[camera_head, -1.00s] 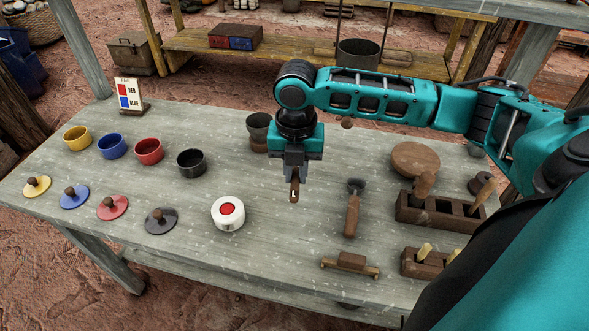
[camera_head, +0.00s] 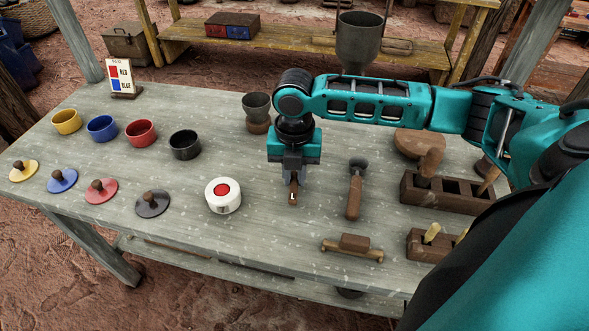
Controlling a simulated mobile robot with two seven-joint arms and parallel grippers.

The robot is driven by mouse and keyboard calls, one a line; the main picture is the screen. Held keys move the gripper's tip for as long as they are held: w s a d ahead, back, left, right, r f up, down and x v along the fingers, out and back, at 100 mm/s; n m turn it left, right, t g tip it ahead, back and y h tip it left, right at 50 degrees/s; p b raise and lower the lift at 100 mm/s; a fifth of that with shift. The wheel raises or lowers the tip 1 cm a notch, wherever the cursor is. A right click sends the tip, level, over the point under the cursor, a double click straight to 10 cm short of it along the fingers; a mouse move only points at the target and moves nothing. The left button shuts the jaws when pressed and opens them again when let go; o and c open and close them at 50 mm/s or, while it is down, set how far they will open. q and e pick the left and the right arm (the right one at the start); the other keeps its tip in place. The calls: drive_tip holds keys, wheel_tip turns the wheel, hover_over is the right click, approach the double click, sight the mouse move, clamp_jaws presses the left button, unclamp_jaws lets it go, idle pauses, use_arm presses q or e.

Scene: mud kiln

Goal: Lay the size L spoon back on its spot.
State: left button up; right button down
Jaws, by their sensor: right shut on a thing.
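My right gripper (camera_head: 293,178) points down over the middle of the table (camera_head: 290,240). It is shut on a wooden handle (camera_head: 293,194) with a small pale mark, which I take to be the size L spoon. The rest of that spoon is hidden behind the gripper. I cannot tell whether it touches the table. A similar tool with a dark round head and brown handle (camera_head: 354,192) lies to its right. No marked spot for the spoon can be made out. My left gripper is not in view.
Cups, including a black one (camera_head: 184,145), and knobbed lids stand further left. A dark cup (camera_head: 256,112) is behind. Wooden slotted blocks (camera_head: 447,192) and a small wooden piece (camera_head: 353,246) are right.

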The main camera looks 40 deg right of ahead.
drive_tip(key=shift+f, duration=0.45)
drive_tip(key=shift+f, duration=0.15)
idle(0.4)
drive_tip(key=shift+c, duration=2.1)
unclamp_jaws()
drive_tip(key=shift+p, duration=0.35)
drive_tip(key=shift+r, duration=0.3)
wheel_tip(320, 180, up, 3)
drive_tip(key=p, duration=0.3)
drive_tip(key=shift+f, duration=0.15)
drive_tip(key=shift+r+p, duration=0.6)
drive_tip(key=shift+r, duration=0.75)
